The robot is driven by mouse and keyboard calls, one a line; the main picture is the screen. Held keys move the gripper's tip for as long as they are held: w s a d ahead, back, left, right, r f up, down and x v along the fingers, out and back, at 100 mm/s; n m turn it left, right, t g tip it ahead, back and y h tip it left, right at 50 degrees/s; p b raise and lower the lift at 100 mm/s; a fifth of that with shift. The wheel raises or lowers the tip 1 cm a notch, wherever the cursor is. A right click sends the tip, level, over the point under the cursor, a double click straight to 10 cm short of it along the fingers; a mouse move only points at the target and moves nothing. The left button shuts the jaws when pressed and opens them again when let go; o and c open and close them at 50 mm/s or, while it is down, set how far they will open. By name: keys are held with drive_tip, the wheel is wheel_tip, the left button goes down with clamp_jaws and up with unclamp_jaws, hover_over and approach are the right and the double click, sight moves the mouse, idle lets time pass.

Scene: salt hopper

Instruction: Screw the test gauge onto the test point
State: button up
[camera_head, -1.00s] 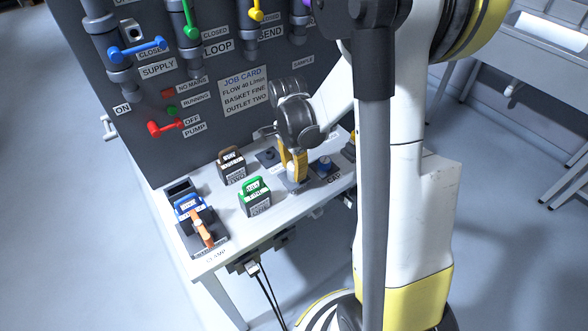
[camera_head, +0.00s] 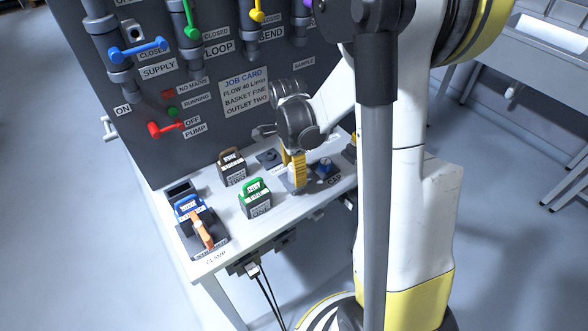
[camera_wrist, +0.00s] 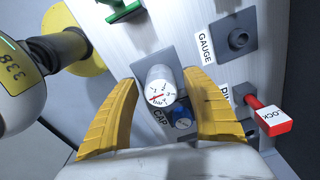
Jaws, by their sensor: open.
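The test gauge (camera_wrist: 160,92) is a short white cylinder with a dial and red needle in the wrist view. It stands over a grey plate (camera_wrist: 150,62); the fitting under it is hidden, so I cannot tell whether it is threaded on. My gripper (camera_wrist: 162,78) is open, with one yellow finger on each side of the gauge and visible gaps to it. In the head view my gripper (camera_head: 297,178) is low over the bench and hides most of the gauge. A blue cap (camera_wrist: 183,118) sits beside the gauge by the CAP label. The grey holder by the GAUGE label (camera_wrist: 238,38) is empty.
A red lock tag (camera_wrist: 268,117) is right of the gauge. A green-handled block (camera_head: 255,197), a brown-handled block (camera_head: 231,167) and an orange-levered clamp (camera_head: 202,232) stand on the bench. The dark valve panel (camera_head: 150,95) rises behind.

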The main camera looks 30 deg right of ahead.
sight(292, 167)
wheel_tip(292, 167, up, 12)
drive_tip(key=s+a+r+n+t, duration=0.2)
drive_tip(key=s+a+n, duration=0.3)
drive_tip(key=n, duration=0.5)
drive_tip(key=s+a+r+n+t, duration=0.2)
drive_tip(key=s+a+n+t, duration=0.3)
drive_tip(key=a+n, duration=0.3)
drive_tip(key=shift+s+a+r+n+y, duration=0.3)
drive_tip(key=shift+s+a+r+n, duration=0.1)
drive_tip(key=shift+n, duration=0.7)
